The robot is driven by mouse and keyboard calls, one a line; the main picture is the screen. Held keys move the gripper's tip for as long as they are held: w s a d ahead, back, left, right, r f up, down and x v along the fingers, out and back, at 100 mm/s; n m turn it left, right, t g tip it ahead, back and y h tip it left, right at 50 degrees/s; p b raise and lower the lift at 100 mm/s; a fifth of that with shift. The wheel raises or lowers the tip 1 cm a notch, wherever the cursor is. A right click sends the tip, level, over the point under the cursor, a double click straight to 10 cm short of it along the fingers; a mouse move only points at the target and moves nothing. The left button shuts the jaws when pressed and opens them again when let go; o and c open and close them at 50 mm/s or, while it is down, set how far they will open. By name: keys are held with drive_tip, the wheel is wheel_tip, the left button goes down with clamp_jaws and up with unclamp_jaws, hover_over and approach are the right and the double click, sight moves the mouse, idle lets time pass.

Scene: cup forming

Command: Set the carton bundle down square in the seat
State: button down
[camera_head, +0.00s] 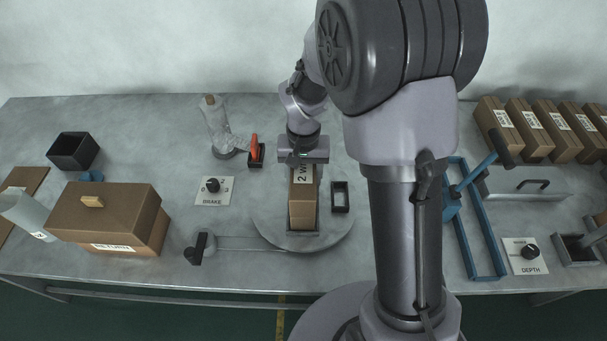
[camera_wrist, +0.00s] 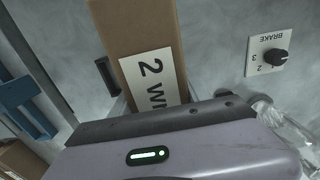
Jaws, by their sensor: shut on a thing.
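The carton bundle (camera_head: 302,212) is a tall brown carton with a white label reading "2 W…", partly covered. My gripper (camera_head: 304,158) is shut on its far end in the head view. The bundle is over the round grey turntable (camera_head: 262,220). A dark seat edge (camera_head: 303,233) shows along its near end; most of the seat is hidden beneath it. I cannot tell whether the bundle touches the seat floor. In the wrist view the bundle (camera_wrist: 140,25) extends up and slightly left from my gripper (camera_wrist: 155,125), whose fingers are hidden.
A small dark open frame (camera_head: 340,196) stands close right of the bundle. A red-handled tool in a holder (camera_head: 256,154), a wrapped roll (camera_head: 216,130) and the BRAKE knob (camera_head: 212,186) are left. A RETURN box (camera_head: 110,218) is far left. Blue rails (camera_head: 483,235) lie right.

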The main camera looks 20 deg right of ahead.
drive_tip(key=shift+f, duration=0.1)
drive_tip(key=shift+c, duration=2.2)
unclamp_jaws()
wheel_tip(320, 180, up, 17)
drive_tip(key=p, duration=0.6)
drive_tip(key=shift+r, duration=0.2)
drive_tip(key=s+a+r+t+y+b, duration=0.1)
drive_tip(key=s+a+t+b, duration=0.1)
drive_tip(key=s, duration=0.7)
drive_tip(key=s+a+r+t+y+b, duration=0.1)
drive_tip(key=s+a+r+t+b, duration=0.1)
drive_tip(key=s, duration=0.8)
drive_tip(key=t+b, duration=0.1)
drive_tip(key=b, duration=0.1)
drive_tip(key=shift+m+t+b, duration=0.4)
